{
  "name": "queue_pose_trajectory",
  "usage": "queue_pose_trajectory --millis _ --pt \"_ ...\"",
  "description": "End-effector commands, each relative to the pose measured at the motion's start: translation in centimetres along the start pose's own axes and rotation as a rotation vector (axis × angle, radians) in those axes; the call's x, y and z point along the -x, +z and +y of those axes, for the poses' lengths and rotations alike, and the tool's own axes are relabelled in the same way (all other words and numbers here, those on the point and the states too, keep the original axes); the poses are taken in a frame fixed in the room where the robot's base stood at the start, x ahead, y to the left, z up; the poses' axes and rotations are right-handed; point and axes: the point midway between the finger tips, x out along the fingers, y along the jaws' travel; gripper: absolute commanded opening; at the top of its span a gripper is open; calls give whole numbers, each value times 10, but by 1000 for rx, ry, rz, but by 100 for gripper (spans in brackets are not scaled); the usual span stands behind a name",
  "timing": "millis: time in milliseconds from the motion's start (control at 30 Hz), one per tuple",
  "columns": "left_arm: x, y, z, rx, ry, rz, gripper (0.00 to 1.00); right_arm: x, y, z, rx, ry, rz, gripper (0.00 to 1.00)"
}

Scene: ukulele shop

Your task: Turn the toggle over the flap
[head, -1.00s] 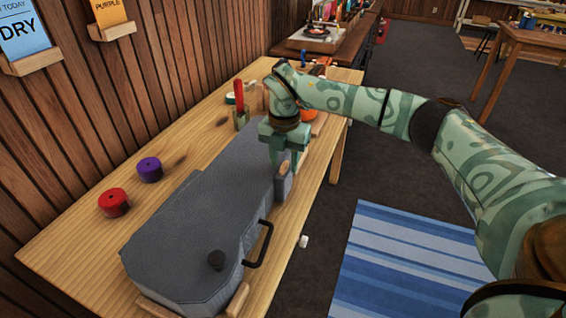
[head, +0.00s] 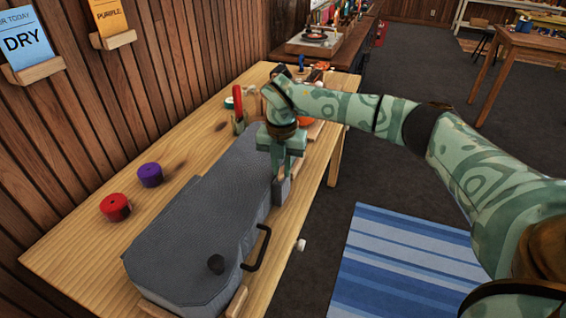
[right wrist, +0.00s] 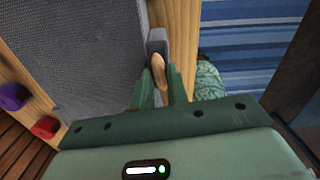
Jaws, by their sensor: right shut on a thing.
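A grey ukulele case (head: 205,225) lies on the wooden table. A small grey flap (head: 284,190) stands at its right side, near the far end. The wooden toggle (right wrist: 159,72) shows in the right wrist view as a pale, elongated piece lying over the grey flap (right wrist: 156,42), its length roughly along the case's edge. My right gripper (head: 283,172) points down at the flap. In the right wrist view, its two green fingers (right wrist: 160,86) are shut on the toggle, one on each side. The fingers mostly hide the toggle in the head view. My left gripper is out of view.
A red roll (head: 115,207) and a purple roll (head: 150,175) sit on the table's left. The table's right edge is close to the flap; a blue striped rug (head: 405,260) lies beyond.

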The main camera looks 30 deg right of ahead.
Motion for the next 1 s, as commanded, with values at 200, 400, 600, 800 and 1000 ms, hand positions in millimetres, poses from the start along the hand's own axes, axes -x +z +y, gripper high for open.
queue_pose_trajectory --millis 200,400,600,800,1000 --pt "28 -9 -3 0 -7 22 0 7 -1 0 181 1 -2 0" --pt "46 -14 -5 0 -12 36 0 6 0 0 372 1 -2 0" --pt "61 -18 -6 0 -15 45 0 5 0 0 562 1 -2 0" --pt "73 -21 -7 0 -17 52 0 5 0 0 751 1 -3 0" --pt "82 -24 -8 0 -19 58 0 4 0 0 941 1 -3 0"
